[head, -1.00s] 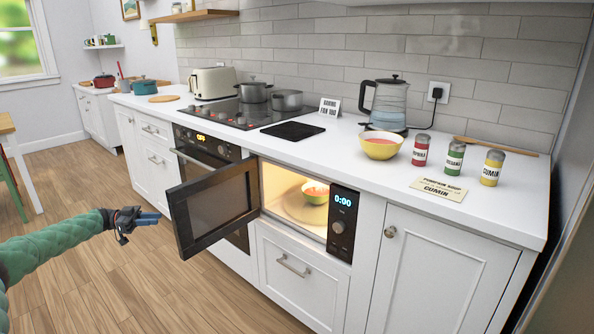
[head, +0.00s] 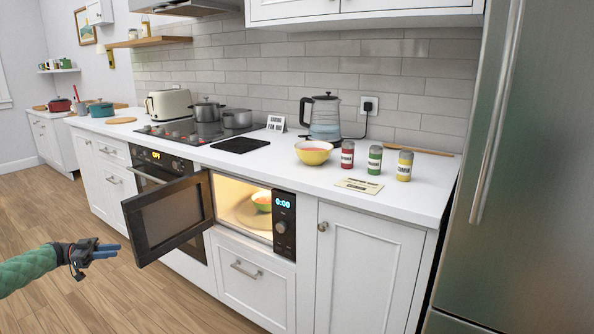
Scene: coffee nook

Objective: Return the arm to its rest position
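My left arm comes in from the lower left in a green quilted sleeve. Its dark gripper (head: 103,251) with blue fingertips is over the wooden floor, left of the open microwave door (head: 167,211) and apart from it. Its two fingers show close together, with nothing visible between them; the gap is too small to judge. My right arm and gripper are out of the picture.
The microwave (head: 285,225) is open and lit, with a bowl (head: 262,202) inside. On the counter are a yellow bowl (head: 314,153), a kettle (head: 322,120) and several spice jars (head: 375,160). A fridge (head: 525,150) stands at the right. The floor at left is clear.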

